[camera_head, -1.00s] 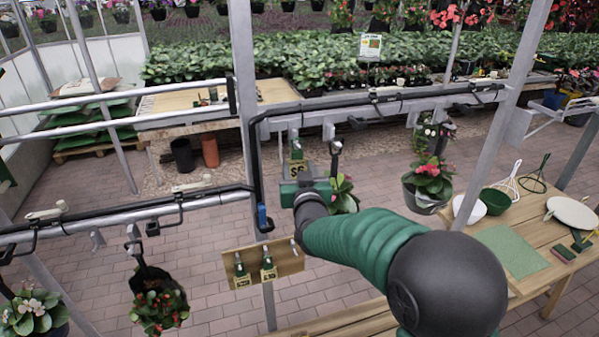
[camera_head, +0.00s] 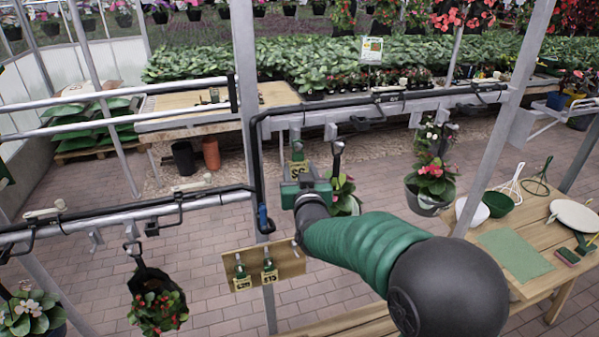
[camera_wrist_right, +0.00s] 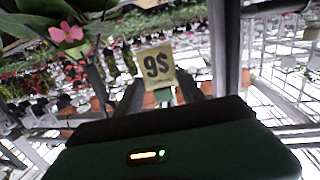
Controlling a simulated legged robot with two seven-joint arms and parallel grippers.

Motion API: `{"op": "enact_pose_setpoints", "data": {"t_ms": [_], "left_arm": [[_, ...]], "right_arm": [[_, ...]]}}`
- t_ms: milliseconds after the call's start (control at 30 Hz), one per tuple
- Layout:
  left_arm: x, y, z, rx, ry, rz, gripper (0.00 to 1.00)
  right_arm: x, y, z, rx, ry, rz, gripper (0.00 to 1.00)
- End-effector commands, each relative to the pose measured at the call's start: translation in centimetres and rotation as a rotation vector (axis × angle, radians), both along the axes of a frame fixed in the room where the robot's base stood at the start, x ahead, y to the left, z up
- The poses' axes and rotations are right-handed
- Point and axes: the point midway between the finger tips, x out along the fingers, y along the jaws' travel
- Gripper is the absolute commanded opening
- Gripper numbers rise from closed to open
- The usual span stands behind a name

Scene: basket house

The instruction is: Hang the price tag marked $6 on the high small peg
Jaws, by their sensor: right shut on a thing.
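My right gripper (camera_head: 300,178) is raised beside the upright post, just below the upper rail. It is shut on a yellow price tag (camera_head: 298,170) with a green clip. My left gripper is not in view.
A wooden board (camera_head: 292,262) below holds two more tags (camera_head: 243,283) (camera_head: 270,277). A potted plant (camera_head: 343,196) hangs right behind my gripper, and another pot (camera_head: 430,195) farther right. A lower rail (camera_head: 150,212) runs left. A wooden table (camera_head: 555,235) stands right.

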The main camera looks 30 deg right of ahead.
Motion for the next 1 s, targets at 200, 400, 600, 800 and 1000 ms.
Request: {"op": "enact_pose_setpoints", "data": {"t_ms": [200,400,600,800,1000], "left_arm": [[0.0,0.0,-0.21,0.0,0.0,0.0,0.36],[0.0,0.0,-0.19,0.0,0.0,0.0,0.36],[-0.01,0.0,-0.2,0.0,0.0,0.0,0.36],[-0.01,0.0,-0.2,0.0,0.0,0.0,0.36],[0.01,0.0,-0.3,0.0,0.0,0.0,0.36]], "right_arm": [[0.05,0.0,-0.12,0.0,-0.001,0.0,0.02],[0.04,0.0,-0.11,0.0,-0.001,0.0,0.02],[0.05,0.01,-0.12,0.0,-0.001,0.0,0.67],[0.05,0.01,-0.13,0.0,-0.001,0.0,0.72],[0.11,-0.02,-0.15,0.0,-0.001,0.001,0.72]]}}
